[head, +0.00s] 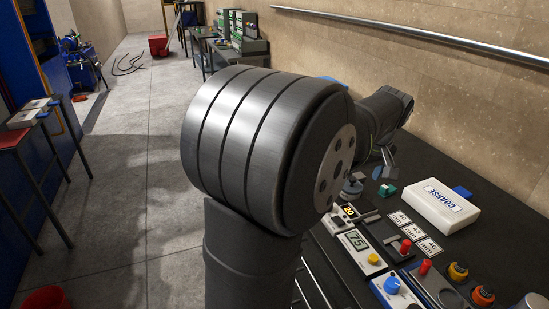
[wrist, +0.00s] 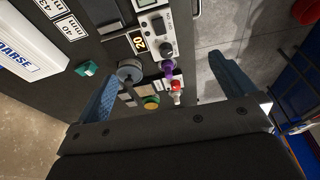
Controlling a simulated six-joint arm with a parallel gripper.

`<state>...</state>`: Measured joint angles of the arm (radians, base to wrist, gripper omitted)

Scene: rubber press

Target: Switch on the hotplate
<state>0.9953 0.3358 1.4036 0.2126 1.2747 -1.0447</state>
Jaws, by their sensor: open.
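My gripper (wrist: 162,68) is open and empty, with its blue-padded fingers wide apart over the bench. In the wrist view, a purple knob (wrist: 167,67), a red-and-white control (wrist: 176,86) and a grey round disc (wrist: 130,70) show between the fingers. I cannot tell for certain which of these devices is the hotplate. A yellow-green round part (wrist: 151,102) shows nearer the gripper's body. In the head view, my large arm joint hides much of the bench's left side, and the gripper (head: 387,158) is partly hidden beyond it.
The dark bench (head: 478,210) runs along the wall. It holds a white COARSE box (head: 440,207), a green block (head: 387,191), numbered cards (head: 414,231), a device reading 75 (head: 357,243), a blue-knob device (head: 397,290) and yellow knobs (head: 457,271). Open floor (head: 120,190) lies left.

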